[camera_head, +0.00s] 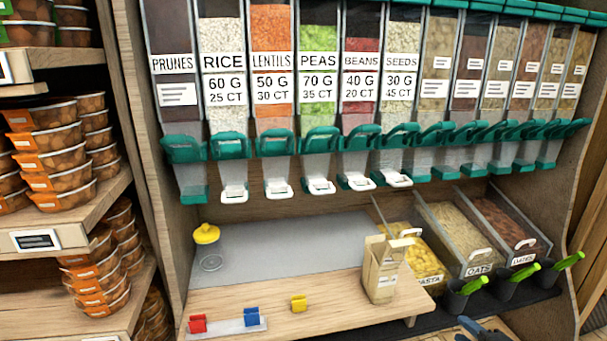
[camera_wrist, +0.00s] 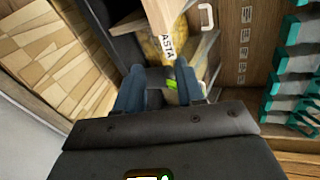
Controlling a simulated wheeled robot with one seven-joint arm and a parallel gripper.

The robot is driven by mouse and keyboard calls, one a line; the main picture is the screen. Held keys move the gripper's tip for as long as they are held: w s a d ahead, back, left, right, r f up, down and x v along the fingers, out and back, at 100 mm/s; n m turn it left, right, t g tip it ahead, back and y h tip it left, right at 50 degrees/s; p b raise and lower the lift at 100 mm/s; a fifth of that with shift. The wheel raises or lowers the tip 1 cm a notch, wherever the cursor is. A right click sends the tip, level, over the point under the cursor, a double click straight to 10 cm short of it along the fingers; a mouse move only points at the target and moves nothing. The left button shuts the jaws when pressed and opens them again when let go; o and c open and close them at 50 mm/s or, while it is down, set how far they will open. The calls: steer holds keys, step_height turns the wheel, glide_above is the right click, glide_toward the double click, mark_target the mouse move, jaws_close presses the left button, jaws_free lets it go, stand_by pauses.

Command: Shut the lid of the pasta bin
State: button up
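The pasta bin (camera_head: 429,282) stands in the head view at the left of a row of clear bins, with bright yellow pasta inside. Its clear lid with a white handle (camera_head: 411,232) looks raised, the handle sitting higher and farther back than on the bins beside it. In the wrist view the bin's label (camera_wrist: 167,42) and the white lid handle (camera_wrist: 206,16) show beyond the fingers. My gripper (camera_wrist: 160,88) has its two blue fingers apart, with a dark and green object seen between or beyond them. My gripper (camera_head: 478,328) shows only partly at the bottom edge of the head view, below and in front of the bins.
The oats bin (camera_head: 477,268) and dates bin (camera_head: 523,259) stand to the right. Green-handled scoops (camera_head: 474,285) sit in black holders in front of the bins. A paper bag (camera_head: 382,272) stands on the wooden counter (camera_head: 345,312) left of the pasta bin. Dispensers hang above.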

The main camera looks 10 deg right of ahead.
steer(key=s+a+f+n+g+h, duration=0.15)
steer(key=s+a+n, duration=0.35)
steer(key=s, duration=0.7)
steer(key=s+a+f+n+h, duration=0.1)
steer(key=s+a+f+n, duration=0.15)
steer(key=s+a, duration=0.7)
steer(key=s+a+r+n, duration=0.2)
steer(key=s+r+n, duration=0.2)
steer(key=s+r, duration=0.3)
steer(key=s+a+r+n+t+y, duration=0.1)
steer(key=s+a+r+n, duration=0.2)
steer(key=s+r, duration=0.4)
steer(key=s+a+r+n+t+y, duration=0.1)
steer(key=s+a+r+n, duration=0.2)
steer(key=s+r+n, duration=0.2)
step_height(320, 180, up, 5)
steer(key=s, duration=0.2)
steer(key=shift+s+a, duration=0.25)
steer(key=shift+s, duration=0.05)
